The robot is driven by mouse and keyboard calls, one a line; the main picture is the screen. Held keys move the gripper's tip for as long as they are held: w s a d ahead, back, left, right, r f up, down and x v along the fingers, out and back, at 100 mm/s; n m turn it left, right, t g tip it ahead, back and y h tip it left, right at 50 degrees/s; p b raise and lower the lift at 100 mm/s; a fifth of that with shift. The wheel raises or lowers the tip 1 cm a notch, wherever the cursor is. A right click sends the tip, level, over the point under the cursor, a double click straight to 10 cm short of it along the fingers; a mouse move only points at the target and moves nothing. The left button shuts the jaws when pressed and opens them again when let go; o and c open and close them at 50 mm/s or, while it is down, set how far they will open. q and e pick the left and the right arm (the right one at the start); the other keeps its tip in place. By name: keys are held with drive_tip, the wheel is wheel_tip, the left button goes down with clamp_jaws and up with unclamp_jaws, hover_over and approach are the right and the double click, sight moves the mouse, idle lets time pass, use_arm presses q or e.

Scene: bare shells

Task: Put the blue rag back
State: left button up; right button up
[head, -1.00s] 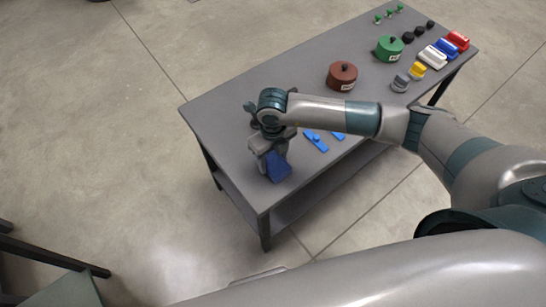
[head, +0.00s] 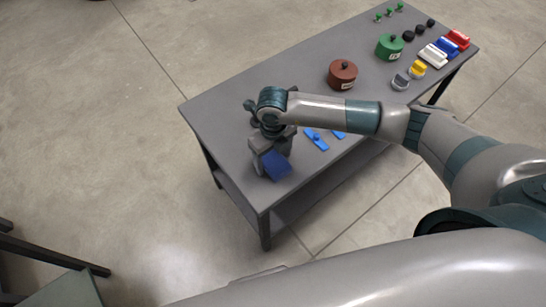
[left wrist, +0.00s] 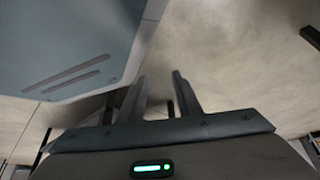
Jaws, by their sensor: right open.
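The blue rag (head: 277,166) lies on the grey table (head: 222,111) near its left front corner. My right gripper (head: 270,156) is open, pointing down right at the rag, with its fingers close around or beside it. The gripper hides part of the rag, and I cannot tell whether they touch. My left gripper (left wrist: 159,78) shows in the left wrist view with its two fingers apart and nothing between them. It is not seen in the head view.
A brown lidded pot (head: 342,75) and a green one (head: 389,48) stand farther back. Several coloured blocks (head: 432,56) line the right end.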

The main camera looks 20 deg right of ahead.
sight(273, 159)
use_arm(q)
drive_tip(key=shift+s, duration=0.1)
use_arm(e)
drive_tip(key=shift+r, duration=0.1)
drive_tip(key=shift+r, duration=0.1)
wheel_tip(273, 159, up, 3)
drive_tip(key=shift+r, duration=0.2)
use_arm(q)
drive_tip(key=w+d+r+t+b, duration=0.1)
drive_tip(key=w+d+r, duration=0.1)
drive_tip(key=w, duration=0.3)
drive_tip(key=shift+d+t+h+b, duration=0.3)
drive_tip(key=shift+d, duration=0.05)
use_arm(e)
wheel_tip(273, 159, up, 8)
drive_tip(key=shift+r, duration=0.2)
use_arm(q)
drive_tip(key=shift+s+a+f, duration=0.1)
drive_tip(key=shift+s, duration=0.05)
